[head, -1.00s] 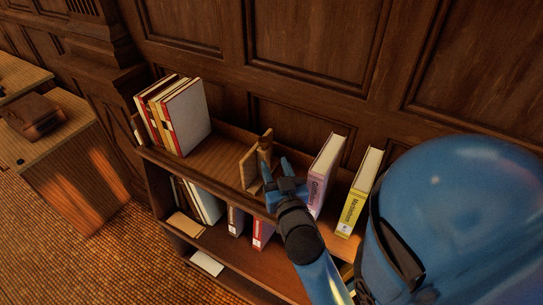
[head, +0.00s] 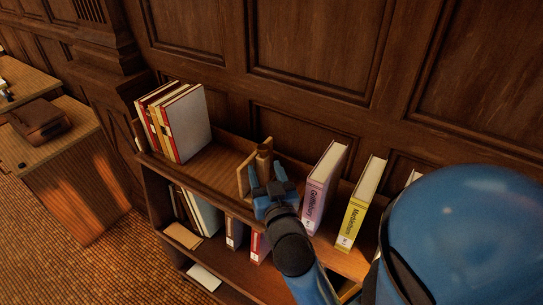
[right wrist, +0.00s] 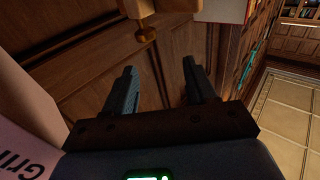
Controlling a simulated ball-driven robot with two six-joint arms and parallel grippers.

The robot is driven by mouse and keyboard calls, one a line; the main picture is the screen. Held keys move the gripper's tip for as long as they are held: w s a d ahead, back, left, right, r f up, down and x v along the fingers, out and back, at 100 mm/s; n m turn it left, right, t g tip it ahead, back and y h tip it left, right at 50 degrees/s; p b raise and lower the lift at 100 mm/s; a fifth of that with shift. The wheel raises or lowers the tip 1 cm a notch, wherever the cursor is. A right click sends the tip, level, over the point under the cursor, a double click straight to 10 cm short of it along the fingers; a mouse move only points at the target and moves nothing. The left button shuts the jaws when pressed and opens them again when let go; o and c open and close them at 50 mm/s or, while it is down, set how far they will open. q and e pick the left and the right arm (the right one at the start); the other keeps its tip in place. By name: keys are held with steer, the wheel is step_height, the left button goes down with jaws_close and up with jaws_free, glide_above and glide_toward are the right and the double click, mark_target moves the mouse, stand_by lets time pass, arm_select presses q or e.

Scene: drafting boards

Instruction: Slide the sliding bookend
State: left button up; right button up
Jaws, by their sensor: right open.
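The sliding bookend (head: 244,178) is a light wooden upright plate with a post behind it, on the top shelf of the bookcase. In the right wrist view, wood that looks like part of it, with a round knob (right wrist: 147,34), shows at the top edge, beyond the fingertips. My right gripper (head: 266,172) is open, with its blue fingers just in front and right of the bookend in the head view. The fingers (right wrist: 158,68) hold nothing between them. I cannot tell whether they touch the bookend. My left gripper is out of view.
Several books (head: 188,122) stand at the shelf's left end, with bare shelf (head: 212,168) between them and the bookend. A purple book (head: 318,192) and a yellow book (head: 357,212) stand right of my gripper. Wall panelling (head: 310,45) rises behind. A desk (head: 75,165) stands at left.

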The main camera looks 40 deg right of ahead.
mark_target(263, 147)
steer(key=shift+g+h, duration=0.3)
steer(key=shift+g, duration=0.1)
steer(key=w+d+b, duration=0.1)
steer(key=w+b, duration=0.1)
steer(key=w+d+f+b, duration=0.1)
steer(key=w+d+b, duration=0.1)
steer(key=b, duration=0.1)
steer(key=shift+d+f, duration=0.1)
steer(key=shift+d, duration=0.15)
steer(key=x, duration=0.2)
steer(key=p+x, duration=0.1)
steer(key=x, duration=0.1)
steer(key=shift+a+r, duration=0.2)
steer(key=shift+r, duration=0.05)
steer(key=shift+w+d, duration=0.1)
steer(key=shift+w, duration=0.25)
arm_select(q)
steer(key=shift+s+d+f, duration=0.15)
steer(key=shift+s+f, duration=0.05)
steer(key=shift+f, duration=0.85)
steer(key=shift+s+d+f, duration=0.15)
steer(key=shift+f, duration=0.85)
arm_select(e)
steer(key=shift+w+d, duration=0.25)
steer(key=shift+w, duration=0.1)
steer(key=shift+c, duration=0.2)
jaws_close()
